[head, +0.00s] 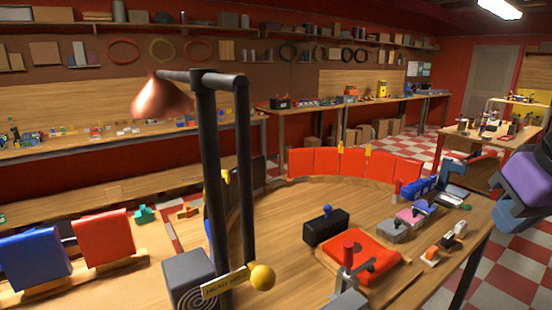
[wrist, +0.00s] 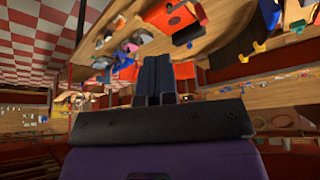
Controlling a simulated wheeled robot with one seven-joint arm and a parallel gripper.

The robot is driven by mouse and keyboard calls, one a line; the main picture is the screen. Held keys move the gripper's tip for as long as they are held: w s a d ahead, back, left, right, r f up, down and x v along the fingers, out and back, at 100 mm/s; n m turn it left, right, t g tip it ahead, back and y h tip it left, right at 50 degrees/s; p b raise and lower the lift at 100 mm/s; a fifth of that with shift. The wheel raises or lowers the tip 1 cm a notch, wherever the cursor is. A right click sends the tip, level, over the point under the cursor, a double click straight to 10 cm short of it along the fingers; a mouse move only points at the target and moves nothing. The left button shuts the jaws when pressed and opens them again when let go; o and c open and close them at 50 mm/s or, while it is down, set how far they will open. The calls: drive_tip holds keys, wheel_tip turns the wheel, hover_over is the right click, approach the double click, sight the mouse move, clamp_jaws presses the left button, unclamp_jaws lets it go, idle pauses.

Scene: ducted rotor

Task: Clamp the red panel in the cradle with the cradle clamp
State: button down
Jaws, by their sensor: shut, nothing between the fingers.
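A red panel (head: 372,247) lies flat near the front right of the wooden table. The cradle is mostly hidden beneath the panel. In the wrist view, the red panel (wrist: 168,13) is near the top, beyond the fingers. My gripper (wrist: 154,58) is shut and empty, well apart from the panel. In the head view, its purple body is at the right edge, over the floor beside the table.
A black block with a blue knob (head: 326,227) stands behind the panel. Small grey, pink and blue fixtures (head: 410,218) line the table's right side. A curved row of upright red panels (head: 340,163) is at the back. A lamp post (head: 210,180) rises at the left.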

drive_tip(key=shift+s+f, duration=0.15)
drive_tip(key=shift+s, duration=0.45)
